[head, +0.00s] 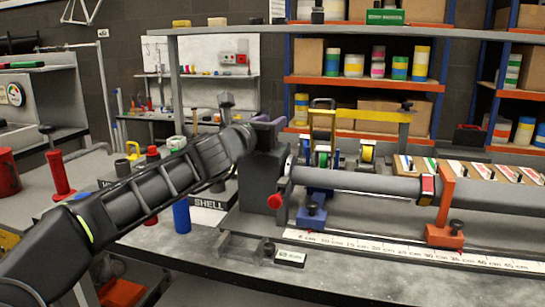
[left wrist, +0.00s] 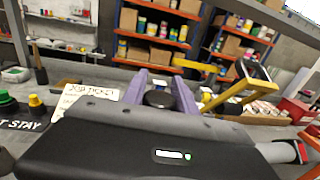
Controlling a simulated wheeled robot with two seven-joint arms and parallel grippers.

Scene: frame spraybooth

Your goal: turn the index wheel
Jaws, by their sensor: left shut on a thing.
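My left gripper (head: 269,122) reaches in from the left over the top of a dark headstock block (head: 257,178) at one end of a long grey tube. In the left wrist view, its two purple fingers (left wrist: 160,88) stand on either side of a dark round knob (left wrist: 160,99), apparently the index wheel, and are shut on it. In the head view the wheel is hidden behind the gripper, and I cannot read its angle. My right gripper is in neither view.
The grey tube (head: 360,184) runs right through an orange stand (head: 444,235) above a ruler strip (head: 400,252). A red knob (head: 274,201) sticks out of the block's front. A yellow-handled frame (head: 322,128) stands close behind. A blue cylinder (head: 181,215) is left of the block.

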